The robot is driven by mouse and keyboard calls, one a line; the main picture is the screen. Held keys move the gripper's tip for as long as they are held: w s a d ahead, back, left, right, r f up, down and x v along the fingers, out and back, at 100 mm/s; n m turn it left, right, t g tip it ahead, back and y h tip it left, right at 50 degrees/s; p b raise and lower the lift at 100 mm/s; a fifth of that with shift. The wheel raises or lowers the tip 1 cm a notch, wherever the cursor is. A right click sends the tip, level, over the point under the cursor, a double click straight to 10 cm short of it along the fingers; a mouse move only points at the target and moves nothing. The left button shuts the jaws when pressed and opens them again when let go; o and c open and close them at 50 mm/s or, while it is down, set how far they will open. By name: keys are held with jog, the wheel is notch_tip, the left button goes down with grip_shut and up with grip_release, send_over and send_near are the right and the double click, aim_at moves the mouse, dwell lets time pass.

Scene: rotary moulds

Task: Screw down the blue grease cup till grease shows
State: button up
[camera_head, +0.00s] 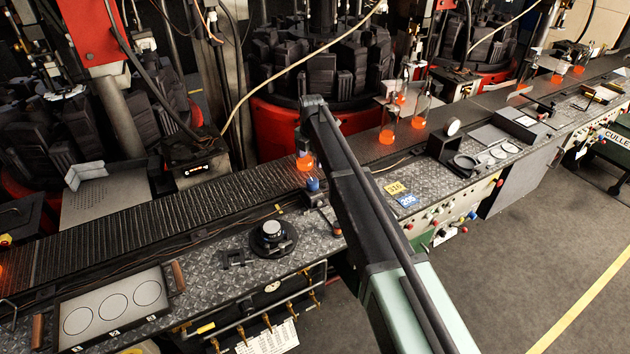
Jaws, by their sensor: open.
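The blue grease cup (313,184) shows in the head view as a small blue cap. It stands upright on a dark fitting at the front edge of the conveyor, just left of my arm. No grease can be made out around it at this size. My arm rises from the bottom right, and its dark upper end is above and slightly right of the cup.
A glowing orange glass bottle (305,161) stands on the conveyor (180,211) just behind the cup. More hot bottles (388,133) stand farther right. A round black-based knob (272,238) and a panel with three circles (112,308) lie left on the tread-plate ledge.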

aim_at(313, 181)
notch_tip(313, 181, down, 11)
jog(key=b, duration=1.1)
jog(key=shift+w+d, duration=0.1)
jog(key=shift+r, duration=0.1)
jog(key=c, duration=0.9)
